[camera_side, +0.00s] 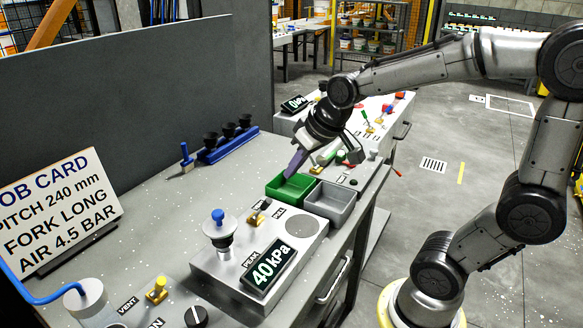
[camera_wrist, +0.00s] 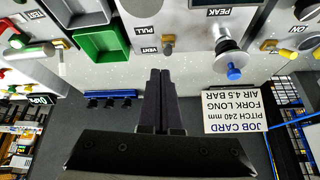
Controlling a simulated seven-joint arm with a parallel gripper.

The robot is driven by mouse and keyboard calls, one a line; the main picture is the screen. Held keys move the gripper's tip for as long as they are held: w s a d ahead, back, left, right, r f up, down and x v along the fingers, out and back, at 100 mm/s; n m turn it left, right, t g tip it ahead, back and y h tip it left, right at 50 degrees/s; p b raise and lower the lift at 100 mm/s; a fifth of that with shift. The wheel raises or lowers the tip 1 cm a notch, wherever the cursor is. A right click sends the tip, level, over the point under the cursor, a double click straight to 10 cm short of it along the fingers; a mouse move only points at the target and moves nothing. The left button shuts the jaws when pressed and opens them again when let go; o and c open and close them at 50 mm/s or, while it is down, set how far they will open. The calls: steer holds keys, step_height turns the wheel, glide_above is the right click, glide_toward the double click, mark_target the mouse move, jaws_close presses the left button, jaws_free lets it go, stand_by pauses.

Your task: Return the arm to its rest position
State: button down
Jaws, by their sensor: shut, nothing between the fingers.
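My gripper (camera_side: 291,172) hangs at the end of my arm, tilted down over the bench near the green bin (camera_side: 290,188) in the side view. The wrist view shows its two dark fingers (camera_wrist: 159,75) pressed together with nothing between them. In that view the green bin (camera_wrist: 101,42) is left of the fingertips, and its visible inside is empty. In the side view the fingertips appear close above or behind the green bin's far edge; the exact gap cannot be told.
A grey bin (camera_side: 331,203) stands beside the green one. A control box with a 40 kPa display (camera_side: 268,269) and a blue-topped plunger (camera_side: 218,228) is in front. A job card (camera_side: 58,212), a blue rack (camera_side: 228,144) and a dark panel (camera_side: 130,85) line the back.

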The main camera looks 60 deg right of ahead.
steer(key=s+a+r+n+t, duration=0.1)
steer(key=s+a+r, duration=0.35)
steer(key=s, duration=0.25)
steer(key=s+f+n+g, duration=0.1)
steer(key=s+f, duration=0.3)
steer(key=s, duration=0.5)
steer(key=shift+y, duration=0.4)
